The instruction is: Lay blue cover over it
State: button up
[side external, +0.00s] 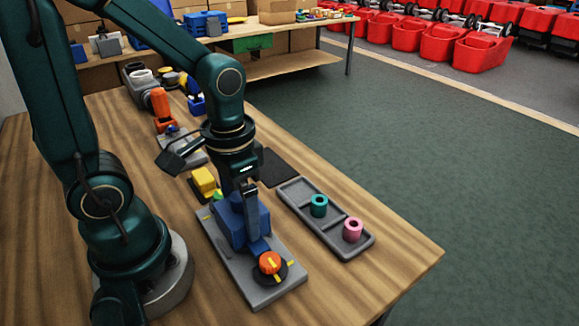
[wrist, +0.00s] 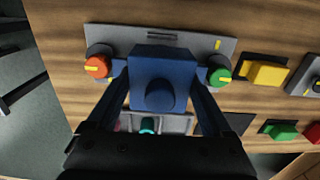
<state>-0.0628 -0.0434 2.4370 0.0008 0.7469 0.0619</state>
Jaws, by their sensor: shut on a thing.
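The blue cover (side external: 229,222) is a box with a round knob-like top, seen from above in the wrist view (wrist: 165,68). My gripper (wrist: 163,92) is shut on it, one finger on each side. The cover is over the middle of a grey panel (side external: 234,276), between an orange knob (side external: 269,262) with a yellow mark and a green knob (wrist: 219,76). I cannot tell if it touches the panel. Whatever is under the cover is hidden. The panel also shows in the wrist view (wrist: 120,39).
A yellow block (side external: 203,180) and a dark mat (side external: 277,167) lie behind the panel. Wooden tabletop (side external: 390,262) is bare at the front right.

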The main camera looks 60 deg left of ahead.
aim_at(238, 196)
jog(key=shift+f, duration=1.4)
dwell(1.6)
jog(key=o, duration=1.2)
jog(key=shift+r, duration=3.5)
